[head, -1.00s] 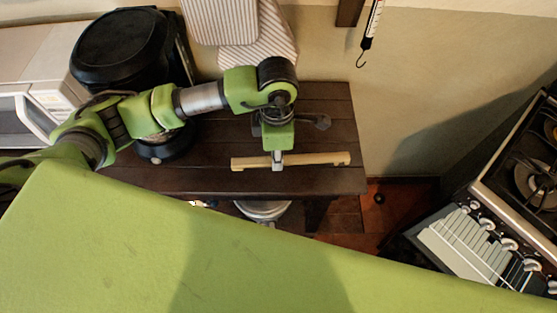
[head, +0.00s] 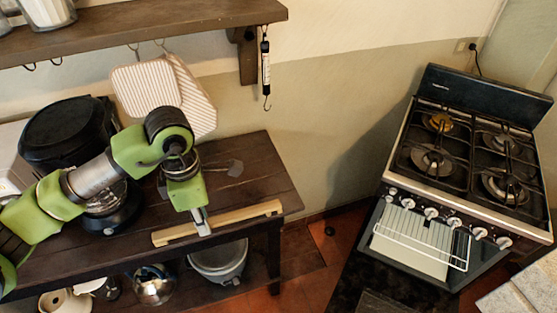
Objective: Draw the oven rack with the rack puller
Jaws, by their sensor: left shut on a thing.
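The rack puller, a pale wooden stick (head: 250,215), lies lengthwise over the front part of the dark wooden table. My left gripper (head: 202,225) points down and is shut on the stick left of its middle. I cannot tell whether the stick touches the tabletop. The oven rack (head: 421,251), a white wire frame, shows at the front of the stove (head: 475,160) on the right, below the row of knobs, with a pale flat surface under it. The stick and gripper are well to the left of the rack. My right gripper is not in view.
A wall shelf (head: 150,28) runs above, with striped pot holders (head: 147,88) and a hanging thermometer-like tool (head: 265,65). Floor (head: 335,235) shows between table and stove. A pale surface (head: 525,290) is at lower right.

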